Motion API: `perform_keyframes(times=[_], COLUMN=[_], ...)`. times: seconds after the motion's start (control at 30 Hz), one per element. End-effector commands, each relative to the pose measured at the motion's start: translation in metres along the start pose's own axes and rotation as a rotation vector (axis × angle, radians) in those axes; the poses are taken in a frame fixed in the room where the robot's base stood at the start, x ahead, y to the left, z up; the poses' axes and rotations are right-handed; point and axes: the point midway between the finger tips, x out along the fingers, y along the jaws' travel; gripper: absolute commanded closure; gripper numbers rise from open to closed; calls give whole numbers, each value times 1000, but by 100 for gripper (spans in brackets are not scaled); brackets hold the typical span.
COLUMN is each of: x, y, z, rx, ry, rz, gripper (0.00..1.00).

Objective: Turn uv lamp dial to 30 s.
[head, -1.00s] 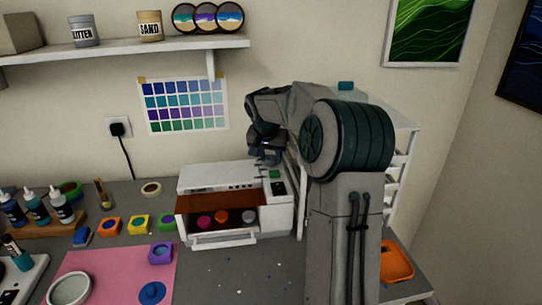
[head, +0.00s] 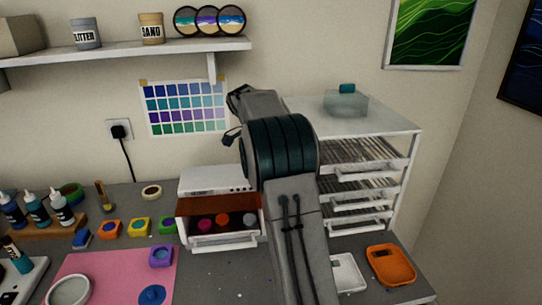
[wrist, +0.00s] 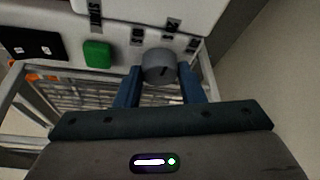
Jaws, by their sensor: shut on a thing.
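The UV lamp (head: 218,180) is a white box with an orange-brown front window, left of my arm in the head view. My arm hides its right-hand control panel there. In the wrist view the grey round dial (wrist: 157,62) sits on the lamp's white panel (wrist: 120,20), with a short dark mark on its face. I cannot tell which label the mark points to. The gripper is hidden in the head view.
A green button (wrist: 97,54) marked START is left of the dial. A white drawer rack (head: 405,160) stands right of my arm, with a translucent box (head: 346,104) on top. An orange tray (head: 391,265) lies in front. Colour pots and a pink mat (head: 110,270) are at left.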

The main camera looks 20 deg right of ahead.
Motion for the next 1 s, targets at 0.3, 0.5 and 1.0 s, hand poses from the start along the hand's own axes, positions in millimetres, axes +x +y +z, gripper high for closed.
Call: perform_keyframes(times=[0.3, 0.5, 1.0], x=[-4, -3, 0], y=[-3, -3, -4], z=[-2, -2, -2], rx=[275, 433, 662], ry=[2, 1, 1], rz=[115, 182, 277], gripper=[87, 87, 88])
